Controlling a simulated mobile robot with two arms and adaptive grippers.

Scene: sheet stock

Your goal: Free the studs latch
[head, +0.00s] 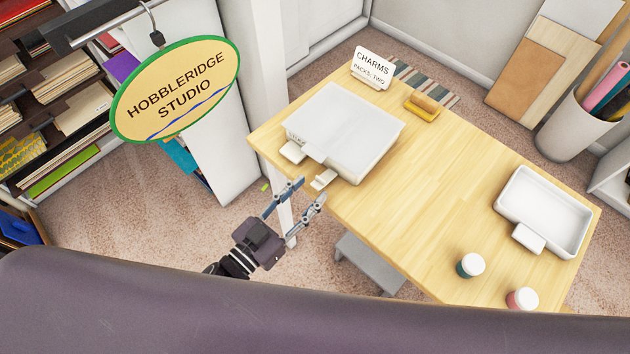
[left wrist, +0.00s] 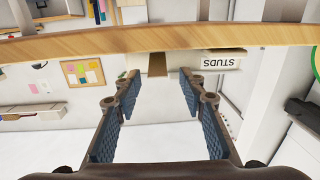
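The white studs box (head: 345,125) stands near the table's left edge, its pale lid down. Its front label (left wrist: 215,62) reads STUDS, upside down in the left wrist view. A small cream tab (head: 323,179), apparently the latch, sticks out at the box front; a brown tab shape (left wrist: 157,64) shows beside the label in the left wrist view. My left gripper (head: 309,191) is open and empty, just off the table edge in front of the tab. In the left wrist view its fingertips (left wrist: 158,88) stand on either side of the tab shape, apart from it. My right gripper is not in view.
The wooden table (head: 440,170) also bears a CHARMS card (head: 373,66), a yellow-brown block (head: 422,107), a white tray (head: 512,213) and two lidded jars. A hanging Hobbleridge Studio sign (head: 177,90) is at the left. The table's middle is clear.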

